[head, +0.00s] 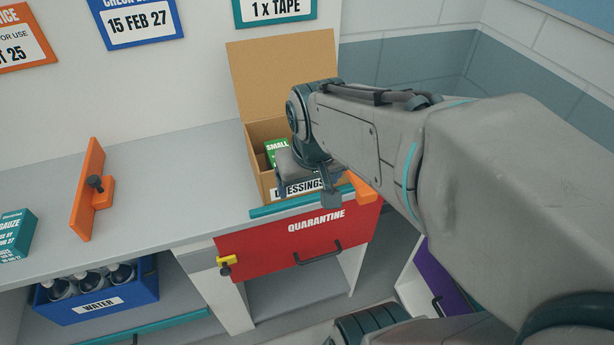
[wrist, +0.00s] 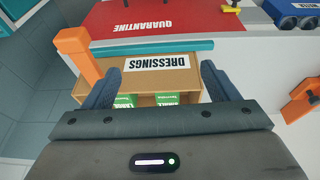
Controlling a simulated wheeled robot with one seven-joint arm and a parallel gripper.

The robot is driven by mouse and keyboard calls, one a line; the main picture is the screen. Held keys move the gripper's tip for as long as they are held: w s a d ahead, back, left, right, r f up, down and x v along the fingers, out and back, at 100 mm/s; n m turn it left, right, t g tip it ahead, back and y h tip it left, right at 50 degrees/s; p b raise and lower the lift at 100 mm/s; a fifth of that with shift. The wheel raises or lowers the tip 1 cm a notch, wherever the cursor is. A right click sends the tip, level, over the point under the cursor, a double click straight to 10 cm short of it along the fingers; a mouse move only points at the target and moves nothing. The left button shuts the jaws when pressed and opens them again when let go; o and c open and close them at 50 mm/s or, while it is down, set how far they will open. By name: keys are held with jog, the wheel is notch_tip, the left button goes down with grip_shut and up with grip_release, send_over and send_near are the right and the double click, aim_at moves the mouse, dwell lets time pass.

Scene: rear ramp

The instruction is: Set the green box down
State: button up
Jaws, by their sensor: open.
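A green box marked SMALL (head: 276,150) stands inside the open cardboard box labelled DRESSINGS (head: 262,188). In the wrist view the green SMALL box (wrist: 166,99) is beside another green box, marked LARGE (wrist: 124,101), both inside the cardboard box (wrist: 190,84). My gripper (head: 312,186) is over the front part of the cardboard box and hides much of its inside in the head view. In the wrist view my gripper's fingers (wrist: 161,70) are wide apart with nothing between them, and the green boxes lie below, partly hidden by the gripper body.
An orange post (wrist: 76,55) stands close beside the cardboard box. The red QUARANTINE drawer (head: 300,243) is below the counter edge. An orange bracket (head: 90,190) and a teal gauze box (head: 14,235) are on the counter's left; bare counter (head: 180,185) lies between bracket and cardboard box.

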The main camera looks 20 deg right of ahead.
jog(key=s, duration=0.5)
jog(key=shift+s+f, duration=0.3)
jog(key=shift+s, duration=0.1)
dwell(0.6)
